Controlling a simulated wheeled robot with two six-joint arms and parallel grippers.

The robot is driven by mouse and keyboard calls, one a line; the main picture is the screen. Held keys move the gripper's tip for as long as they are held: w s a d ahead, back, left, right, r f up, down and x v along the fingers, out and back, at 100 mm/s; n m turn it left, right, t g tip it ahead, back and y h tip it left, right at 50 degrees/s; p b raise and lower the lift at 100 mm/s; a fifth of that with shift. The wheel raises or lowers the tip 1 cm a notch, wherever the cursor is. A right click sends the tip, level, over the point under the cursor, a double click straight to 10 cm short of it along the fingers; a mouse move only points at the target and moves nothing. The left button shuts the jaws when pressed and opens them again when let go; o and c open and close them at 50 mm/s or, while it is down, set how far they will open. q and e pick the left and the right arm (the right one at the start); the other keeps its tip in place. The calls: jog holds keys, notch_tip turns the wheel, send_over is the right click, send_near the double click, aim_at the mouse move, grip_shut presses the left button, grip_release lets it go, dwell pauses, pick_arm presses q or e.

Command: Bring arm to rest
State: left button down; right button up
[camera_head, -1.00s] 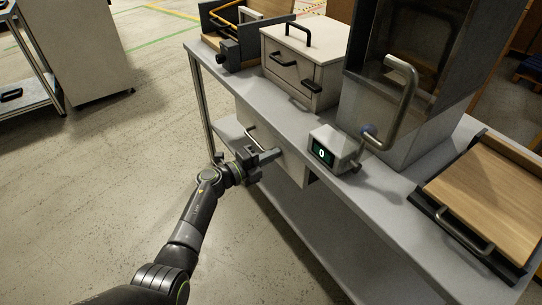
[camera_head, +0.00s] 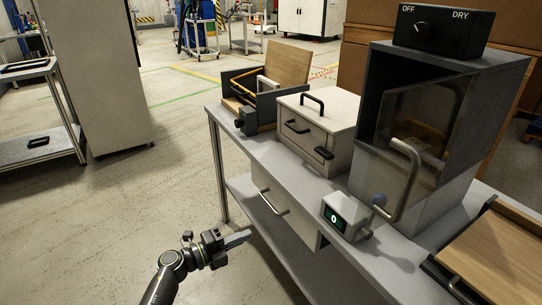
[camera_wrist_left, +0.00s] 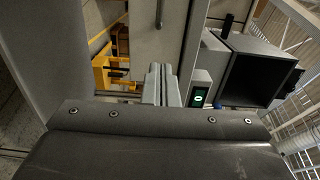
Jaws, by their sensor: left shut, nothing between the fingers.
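My left gripper (camera_head: 238,239) is shut and empty. In the head view it is low in the picture, in front of the bench's left part and below the drawer handle (camera_head: 274,203), apart from it as far as I can tell. In the left wrist view its closed fingers (camera_wrist_left: 161,84) point at the bench front, with the drawer face (camera_wrist_left: 160,35) beyond. The left arm (camera_head: 166,278) comes in from the bottom edge. My right gripper is in neither view.
The bench (camera_head: 268,150) carries a counter box reading 0 (camera_head: 346,215), a white box with black handles (camera_head: 313,130), a grey cabinet with a clear door (camera_head: 420,115) and a wooden board (camera_head: 500,255). A drawer (camera_head: 287,209) hangs under the bench top. Floor at left (camera_head: 120,220) is clear.

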pick_arm(q)
jog(key=s+a+f+n+t+y, duration=0.35)
jog(key=a+f+n+y, duration=0.3)
jog(key=f+n, duration=0.25)
jog(key=s+a+f+n+t+y, duration=0.2)
jog(key=s+a+f+n+y, duration=0.2)
jog(key=a+f+n+y, duration=0.35)
jog(key=s+a+f+n+g+y, duration=0.2)
jog(key=s+a+f+n+g, duration=0.15)
jog(key=s+f, duration=0.35)
jog(key=s+a+f+n+g+y, duration=0.1)
jog(key=s+a+f+n+g, duration=0.2)
jog(key=s+f, duration=0.35)
jog(key=s+d+f+n+g, duration=0.1)
jog(key=s+f+n+g, duration=0.3)
jog(key=s, duration=0.8)
jog(key=s+d+f+n+g, duration=0.1)
jog(key=s+f+n+g, duration=0.4)
jog(key=s, duration=0.8)
jog(key=s+r+m+t+h+p, duration=0.1)
jog(key=s+r+p, duration=0.5)
jog(key=p, duration=0.7)
jog(key=shift+s+a+r+m+p, duration=0.2)
jog(key=shift+s+a+m+p, duration=0.1)
jog(key=shift+s+m, duration=0.4)
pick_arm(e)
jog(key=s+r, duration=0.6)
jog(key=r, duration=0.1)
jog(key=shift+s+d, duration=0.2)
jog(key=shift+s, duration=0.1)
